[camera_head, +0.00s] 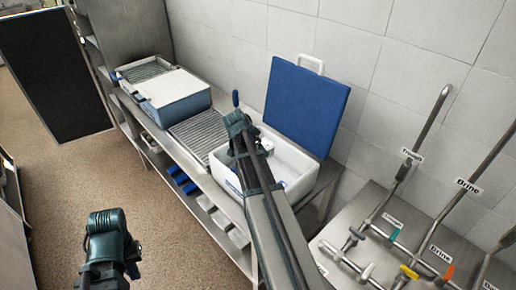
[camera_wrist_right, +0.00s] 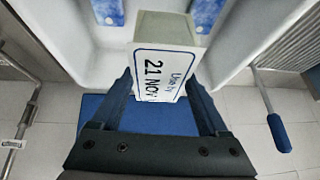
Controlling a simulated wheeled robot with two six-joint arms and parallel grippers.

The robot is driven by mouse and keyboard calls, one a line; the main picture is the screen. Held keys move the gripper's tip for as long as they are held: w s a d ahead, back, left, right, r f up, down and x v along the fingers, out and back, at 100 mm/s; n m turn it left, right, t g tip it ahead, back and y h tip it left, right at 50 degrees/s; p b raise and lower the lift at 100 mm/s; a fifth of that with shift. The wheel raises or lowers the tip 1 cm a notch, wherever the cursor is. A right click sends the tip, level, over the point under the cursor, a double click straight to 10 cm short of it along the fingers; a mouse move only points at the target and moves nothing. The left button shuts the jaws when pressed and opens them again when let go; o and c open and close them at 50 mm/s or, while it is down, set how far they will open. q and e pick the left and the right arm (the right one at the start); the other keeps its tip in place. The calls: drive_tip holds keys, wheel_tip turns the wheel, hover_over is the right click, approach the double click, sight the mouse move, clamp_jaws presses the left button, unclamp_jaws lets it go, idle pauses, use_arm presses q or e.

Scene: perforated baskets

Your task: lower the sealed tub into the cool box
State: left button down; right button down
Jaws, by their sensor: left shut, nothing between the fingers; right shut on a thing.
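The sealed tub (camera_wrist_right: 166,68) is a pale block with a white label reading "Use by 21 NOV" in the right wrist view. My right gripper (camera_wrist_right: 160,88) is shut on it, one dark finger on each side. In the head view my right gripper (camera_head: 240,128) reaches over the open cool box (camera_head: 298,171), and my arm hides most of the tub. The cool box is white inside, with its blue lid (camera_head: 306,105) standing open at the back. I cannot tell how far the tub is above its floor. My left gripper (camera_head: 108,222) is shut and empty, away from the bench.
Two blue patterned packs, left (camera_wrist_right: 108,10) and right (camera_wrist_right: 205,14), lie in the cool box. A blue-gripped handle (camera_wrist_right: 279,133) stands at its side. A ribbed drainer (camera_head: 205,134) and another box (camera_head: 172,94) share the bench. Labelled pipes (camera_head: 400,180) stand at right.

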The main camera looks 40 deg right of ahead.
wheel_tip(320, 180, down, 12)
drive_tip(key=b, duration=1)
drive_tip(key=shift+r+b, duration=0.2)
drive_tip(key=shift+b, duration=0.2)
unclamp_jaws()
wheel_tip(320, 180, up, 15)
drive_tip(key=p, duration=1.5)
idle(0.4)
